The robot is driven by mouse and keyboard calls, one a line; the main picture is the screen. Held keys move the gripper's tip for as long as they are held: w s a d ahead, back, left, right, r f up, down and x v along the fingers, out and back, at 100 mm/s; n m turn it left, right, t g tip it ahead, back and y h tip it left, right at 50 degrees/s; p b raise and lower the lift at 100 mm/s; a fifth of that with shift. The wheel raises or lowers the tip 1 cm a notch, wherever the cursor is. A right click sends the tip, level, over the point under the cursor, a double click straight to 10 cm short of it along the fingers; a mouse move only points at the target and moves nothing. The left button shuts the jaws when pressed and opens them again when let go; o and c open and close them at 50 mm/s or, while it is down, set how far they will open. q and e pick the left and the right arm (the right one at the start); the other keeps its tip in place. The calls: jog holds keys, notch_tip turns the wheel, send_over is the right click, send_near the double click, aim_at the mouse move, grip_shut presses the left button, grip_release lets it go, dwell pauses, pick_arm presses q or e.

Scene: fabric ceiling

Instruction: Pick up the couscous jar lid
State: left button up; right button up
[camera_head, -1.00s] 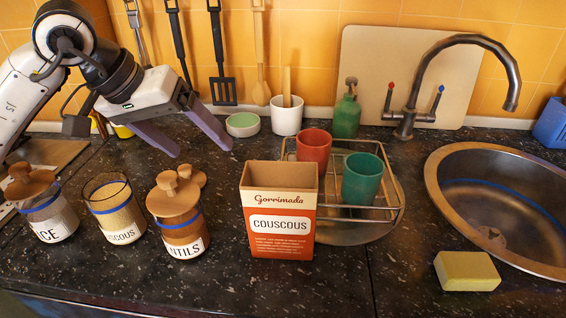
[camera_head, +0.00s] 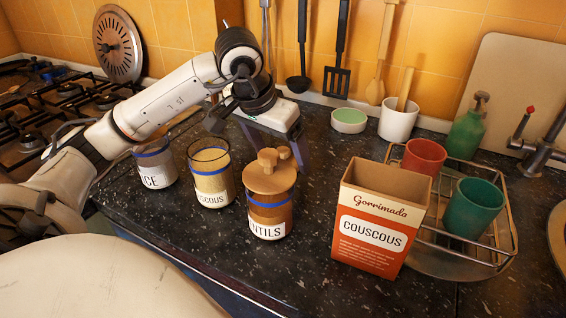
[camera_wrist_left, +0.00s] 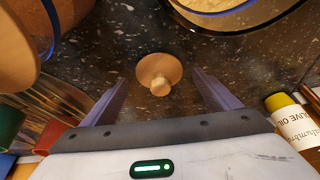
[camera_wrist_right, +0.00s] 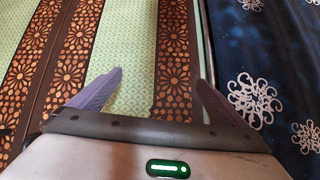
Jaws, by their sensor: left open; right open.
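The couscous jar lid (camera_wrist_left: 160,72), round wood with a knob, lies on the dark counter in the left wrist view. It is between and just beyond the fingertips of my open left gripper (camera_wrist_left: 160,82), apparently untouched. In the head view my left gripper (camera_head: 277,143) reaches down behind the lentils jar (camera_head: 268,212), and the lid is mostly hidden behind that jar's own wooden lid. The couscous jar (camera_head: 210,175) stands open to the left; its rim (camera_wrist_left: 235,12) shows in the left wrist view. My right gripper (camera_wrist_right: 158,92) is open and empty.
The rice jar (camera_head: 155,165) stands left of the couscous jar. A couscous box (camera_head: 378,220) and a wire rack (camera_head: 490,250) with red and green cups are to the right. An olive oil bottle (camera_wrist_left: 290,115) is near the left gripper. Utensils hang behind.

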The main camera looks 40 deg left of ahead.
pick_arm(q)
jog(key=shift+w+f, duration=0.2)
jog(key=shift+f, duration=0.3)
jog(key=c, duration=1.1)
jog(key=shift+r, duration=0.15)
